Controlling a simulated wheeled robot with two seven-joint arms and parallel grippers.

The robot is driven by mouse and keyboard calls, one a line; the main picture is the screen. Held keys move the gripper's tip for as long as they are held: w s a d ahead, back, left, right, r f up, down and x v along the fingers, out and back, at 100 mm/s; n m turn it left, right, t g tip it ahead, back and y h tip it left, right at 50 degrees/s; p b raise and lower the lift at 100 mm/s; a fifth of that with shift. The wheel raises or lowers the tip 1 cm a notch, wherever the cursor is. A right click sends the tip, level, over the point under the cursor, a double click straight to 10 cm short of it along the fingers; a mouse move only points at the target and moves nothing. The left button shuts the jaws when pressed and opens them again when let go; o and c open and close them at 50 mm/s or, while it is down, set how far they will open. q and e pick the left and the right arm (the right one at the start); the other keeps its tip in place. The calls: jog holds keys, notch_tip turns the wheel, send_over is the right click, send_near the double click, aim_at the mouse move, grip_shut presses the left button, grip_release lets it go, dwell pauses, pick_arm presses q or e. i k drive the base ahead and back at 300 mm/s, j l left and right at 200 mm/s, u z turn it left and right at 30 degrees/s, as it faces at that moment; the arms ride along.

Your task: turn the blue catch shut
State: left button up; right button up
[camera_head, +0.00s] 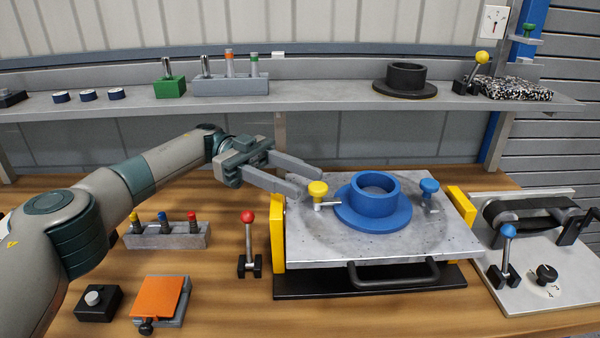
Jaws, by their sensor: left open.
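The blue catch (429,187) is a blue knob on a short metal post, at the right of the grey pallet plate (330,245). Which way its metal arm points is hard to tell. A blue flanged ring (373,213) sits on the plate to its left. The yellow catch (318,189) stands left of the ring, its metal arm pointing right toward the flange. My left gripper (309,185) is open, with its fingertips close to the yellow catch; contact cannot be told. It is well to the left of the blue catch. My right gripper is out of view.
Yellow blocks (278,232) flank the plate, and a dark handle (394,279) is on its front. A red-knobbed lever (248,217) stands to the left. A blue-knobbed lever (508,231) stands on the right panel (562,292). A shelf (330,105) runs behind.

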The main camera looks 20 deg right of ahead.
aim_at(429, 186)
jog(key=i+j, duration=0.15)
jog(key=k+j, duration=0.2)
jog(key=k, duration=0.25)
jog(key=k+j, duration=0.2)
jog(key=k, duration=0.3)
jog(key=k+j, duration=0.2)
jog(key=k, duration=0.25)
